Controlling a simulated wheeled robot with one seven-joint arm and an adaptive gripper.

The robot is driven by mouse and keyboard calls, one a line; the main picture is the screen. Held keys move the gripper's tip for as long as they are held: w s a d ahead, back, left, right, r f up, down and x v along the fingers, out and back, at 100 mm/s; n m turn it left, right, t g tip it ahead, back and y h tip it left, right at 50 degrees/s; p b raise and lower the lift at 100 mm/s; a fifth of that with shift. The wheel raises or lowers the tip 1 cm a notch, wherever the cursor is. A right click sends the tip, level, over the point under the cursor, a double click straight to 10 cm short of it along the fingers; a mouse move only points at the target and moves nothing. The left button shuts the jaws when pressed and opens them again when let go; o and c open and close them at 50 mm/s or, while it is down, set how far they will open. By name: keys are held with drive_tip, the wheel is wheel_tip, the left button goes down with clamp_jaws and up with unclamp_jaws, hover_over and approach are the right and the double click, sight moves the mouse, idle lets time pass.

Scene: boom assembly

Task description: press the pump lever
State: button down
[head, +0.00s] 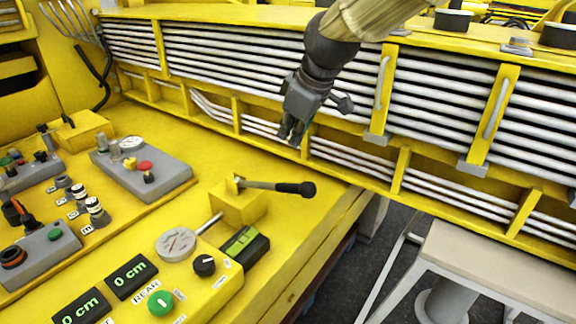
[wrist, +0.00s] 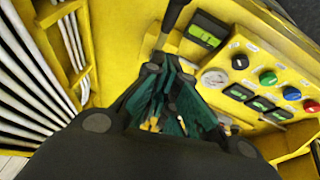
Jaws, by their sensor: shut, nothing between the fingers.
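The pump lever (head: 292,188) is a grey rod with a black grip. It sticks out to the right, roughly level, from a yellow block (head: 236,206) on the yellow console. In the wrist view the black part of the lever (wrist: 176,14) shows at the top, beyond my fingers; its lower part is hidden behind them. My gripper (head: 291,136) is shut and empty, pointing down. In the head view it appears above the lever's grip, apart from it. In the wrist view my gripper's fingers (wrist: 172,108) fill the middle.
A pressure gauge (head: 176,243) and a green-faced box (head: 244,244) sit by the block. A black knob (head: 204,265) and green button (head: 160,303) are in front. Rows of grey pipes (head: 250,70) run behind my gripper. A beige bench (head: 500,270) stands at lower right.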

drive_tip(key=s+r, duration=0.1)
drive_tip(key=s, duration=0.1)
drive_tip(key=p, duration=0.4)
hover_over(287, 187)
wheel_tip(287, 187, down, 12)
drive_tip(key=shift+a+f, duration=0.1)
drive_tip(key=shift+f, duration=0.45)
